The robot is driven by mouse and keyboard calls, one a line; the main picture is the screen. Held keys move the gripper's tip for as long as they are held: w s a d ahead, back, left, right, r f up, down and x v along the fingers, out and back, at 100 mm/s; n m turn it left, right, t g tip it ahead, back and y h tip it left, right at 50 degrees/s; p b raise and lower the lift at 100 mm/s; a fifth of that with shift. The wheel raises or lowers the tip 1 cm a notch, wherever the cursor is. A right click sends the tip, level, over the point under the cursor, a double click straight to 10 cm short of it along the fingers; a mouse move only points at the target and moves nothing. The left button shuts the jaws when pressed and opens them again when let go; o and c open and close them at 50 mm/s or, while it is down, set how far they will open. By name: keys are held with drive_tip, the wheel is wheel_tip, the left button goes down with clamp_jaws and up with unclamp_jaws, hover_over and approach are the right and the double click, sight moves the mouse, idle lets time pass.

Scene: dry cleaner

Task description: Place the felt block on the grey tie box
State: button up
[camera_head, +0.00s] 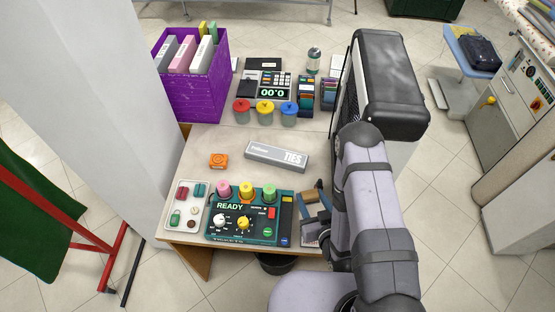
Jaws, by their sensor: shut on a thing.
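The grey tie box (276,155) lies flat in the middle of the table, marked TIES, with nothing on its top. The end of my arm comes down at the table's right side, largely hidden behind my own arm links.
A green control panel (250,232) with coloured knobs stands at the front, beside a white tray (172,218) of small pieces. A purple bin (190,95), a display unit (270,88) and coloured-lid jars (264,110) stand behind.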

drive_tip(key=w+a+r+n+y+b, duration=0.1)
drive_tip(key=w+a+r+b, duration=0.55)
drive_tip(key=w+r, duration=0.25)
drive_tip(key=w+a+r+n+y+b, duration=0.1)
drive_tip(key=w+a+r+b, duration=0.4)
drive_tip(key=w+a+r, duration=0.4)
drive_tip(key=m+h, duration=0.1)
hover_over(278, 157)
wheel_tip(278, 157, down, 14)
drive_tip(key=shift+s+f+p, duration=0.1)
drive_tip(key=shift+f+p, duration=1.3)
drive_tip(key=shift+f, duration=3.35)
drive_tip(key=shift+f, duration=0.2)
drive_tip(key=o, duration=1)
drive_tip(key=shift+o, duration=0.2)
drive_tip(key=shift+r, duration=0.1)
